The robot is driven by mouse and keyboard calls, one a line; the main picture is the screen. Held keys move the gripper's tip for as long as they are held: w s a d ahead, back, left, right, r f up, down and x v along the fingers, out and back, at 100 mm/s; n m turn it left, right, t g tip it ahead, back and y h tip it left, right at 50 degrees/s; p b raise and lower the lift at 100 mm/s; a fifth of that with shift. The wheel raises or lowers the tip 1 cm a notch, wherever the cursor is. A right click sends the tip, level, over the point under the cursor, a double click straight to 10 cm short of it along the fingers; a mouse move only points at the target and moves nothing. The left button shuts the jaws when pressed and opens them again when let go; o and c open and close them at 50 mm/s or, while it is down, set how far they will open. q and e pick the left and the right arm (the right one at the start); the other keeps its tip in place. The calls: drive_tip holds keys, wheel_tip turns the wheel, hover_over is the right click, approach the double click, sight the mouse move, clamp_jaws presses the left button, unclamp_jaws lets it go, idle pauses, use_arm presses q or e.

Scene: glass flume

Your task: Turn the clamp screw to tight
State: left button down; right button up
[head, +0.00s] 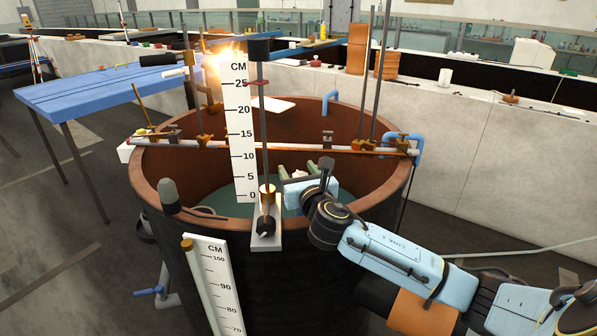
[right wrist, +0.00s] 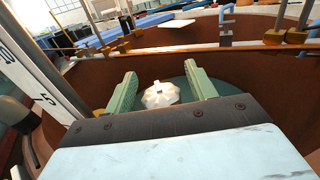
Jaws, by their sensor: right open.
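A point gauge stands on the tank's near rim: a white CM scale (head: 240,130), an upright rod, a brass clamp (head: 267,194) and a dark lobed knob (head: 264,227) on a pale bracket (head: 278,240). I cannot tell for sure which part is the clamp screw. My right gripper (head: 305,168) is over the tank, just right of the brass clamp and apart from it. Its green fingers are open in the right wrist view (right wrist: 160,76). A white faceted piece (right wrist: 160,95) shows between them, not gripped. My left gripper is out of view.
The round brown tank (head: 365,205) holds water. A rail (head: 300,147) with brass clamps and tall rods crosses its far side. A second scale (head: 215,280) stands in front. A flame (head: 222,65) shows at the gauge's top left. A blue table (head: 90,90) is at left.

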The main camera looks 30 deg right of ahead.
drive_tip(key=shift+c, duration=0.4)
drive_tip(key=c, duration=0.9)
drive_tip(key=shift+n+y, duration=0.4)
